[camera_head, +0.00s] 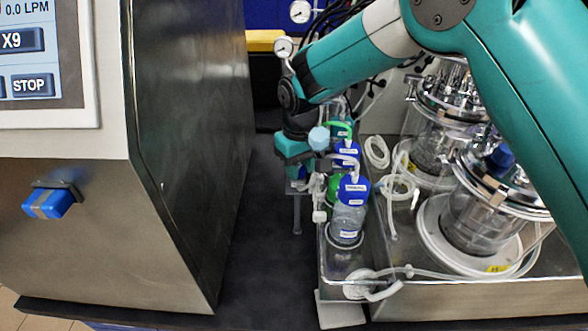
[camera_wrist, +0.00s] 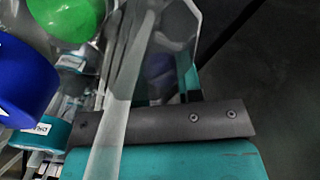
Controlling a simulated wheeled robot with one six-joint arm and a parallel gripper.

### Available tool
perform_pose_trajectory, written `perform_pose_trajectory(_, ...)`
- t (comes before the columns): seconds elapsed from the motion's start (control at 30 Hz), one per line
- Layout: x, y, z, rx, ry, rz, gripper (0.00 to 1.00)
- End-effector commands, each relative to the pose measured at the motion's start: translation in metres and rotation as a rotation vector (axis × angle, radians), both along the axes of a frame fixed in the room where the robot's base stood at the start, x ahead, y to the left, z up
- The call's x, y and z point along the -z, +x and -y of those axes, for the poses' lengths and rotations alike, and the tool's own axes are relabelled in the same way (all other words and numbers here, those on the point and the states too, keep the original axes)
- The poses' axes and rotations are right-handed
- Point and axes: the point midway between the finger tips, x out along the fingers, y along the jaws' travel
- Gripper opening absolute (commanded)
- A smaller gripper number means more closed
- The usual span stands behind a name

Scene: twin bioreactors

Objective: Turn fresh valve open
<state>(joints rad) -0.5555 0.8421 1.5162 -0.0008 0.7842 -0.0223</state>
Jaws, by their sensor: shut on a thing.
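My teal gripper (camera_head: 299,172) is at the left side of the bottle row, pointing down. It is shut on a pale, translucent part, which appears to be the fresh valve (camera_wrist: 150,50) in the wrist view. The jaws and arm hide most of the valve in the head view, and I cannot tell its handle's angle. A white tube crosses in front of the gripper in the wrist view. White fittings (camera_head: 319,192) hang just right of the gripper. A light-blue round part (camera_head: 319,138) sits just above them.
Blue-capped bottles (camera_head: 348,218) stand close on the right; a green cap (camera_wrist: 65,18) and blue cap (camera_wrist: 22,85) are near the wrist. Two glass bioreactors (camera_head: 470,220) stand farther right. A steel cabinet (camera_head: 170,150) stands left, with dark bench (camera_head: 265,265) clear between.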

Motion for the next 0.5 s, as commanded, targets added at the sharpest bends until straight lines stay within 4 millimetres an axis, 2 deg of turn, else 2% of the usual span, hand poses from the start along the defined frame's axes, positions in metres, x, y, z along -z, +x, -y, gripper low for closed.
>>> perform_pose_trajectory(0.5,-0.0023,0.0035,0.0005,-0.427,0.004,0.009,0.10)
